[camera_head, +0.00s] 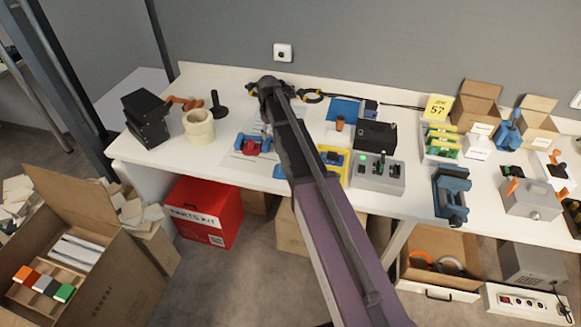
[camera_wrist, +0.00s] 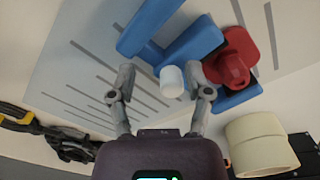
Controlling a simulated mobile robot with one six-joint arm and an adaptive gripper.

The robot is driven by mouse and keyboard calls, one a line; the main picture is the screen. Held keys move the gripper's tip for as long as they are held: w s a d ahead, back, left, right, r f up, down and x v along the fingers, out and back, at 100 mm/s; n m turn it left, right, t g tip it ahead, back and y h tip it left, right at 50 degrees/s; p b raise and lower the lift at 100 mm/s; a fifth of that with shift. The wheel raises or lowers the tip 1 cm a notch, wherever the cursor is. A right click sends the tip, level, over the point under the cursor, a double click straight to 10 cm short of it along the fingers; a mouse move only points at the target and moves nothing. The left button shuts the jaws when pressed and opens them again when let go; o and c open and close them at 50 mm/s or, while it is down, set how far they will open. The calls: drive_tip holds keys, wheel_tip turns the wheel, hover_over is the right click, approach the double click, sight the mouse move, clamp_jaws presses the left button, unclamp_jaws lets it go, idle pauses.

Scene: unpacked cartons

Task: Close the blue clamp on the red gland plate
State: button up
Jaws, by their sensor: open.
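The red gland plate (camera_wrist: 238,62) sits to the right, against the clamp's blue parts. My gripper (camera_wrist: 159,76) is open, and the white knob appears between its fingers, closer to the right one. I cannot tell whether a finger touches it. In the head view, the red gland plate (camera_head: 251,146) shows left of my arm. My arm hides part of the clamp area and most of my gripper there.
Cream tape rolls (camera_head: 199,126) and black boxes (camera_head: 146,118) stand to the left. A yellow tray (camera_head: 333,165), a black box (camera_head: 376,138) and a grey button box (camera_head: 378,173) stand close on the right. Yellow-black items (camera_wrist: 50,135) lie behind.

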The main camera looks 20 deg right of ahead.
drive_tip(key=shift+s+d+r, duration=0.15)
drive_tip(key=shift+d+r, duration=0.15)
wheel_tip(320, 180, up, 14)
drive_tip(key=p, duration=1.4)
drive_tip(key=s+f+m+b, duration=0.2)
drive_tip(key=s+f+b, duration=0.1)
drive_tip(key=s, duration=1.1)
drive_tip(key=s+f+m+b, duration=0.2)
drive_tip(key=s+f+b, duration=0.1)
drive_tip(key=s, duration=1)
drive_tip(key=shift+s+f+m+b, duration=0.35)
drive_tip(key=shift+f+m+b, duration=0.05)
drive_tip(key=shift+f, duration=0.25)
drive_tip(key=shift+r, duration=0.1)
wheel_tip(320, 180, up, 4)
drive_tip(key=p, duration=0.3)
drive_tip(key=shift+f+p, duration=0.25)
drive_tip(key=shift+p, duration=0.15)
idle(0.7)
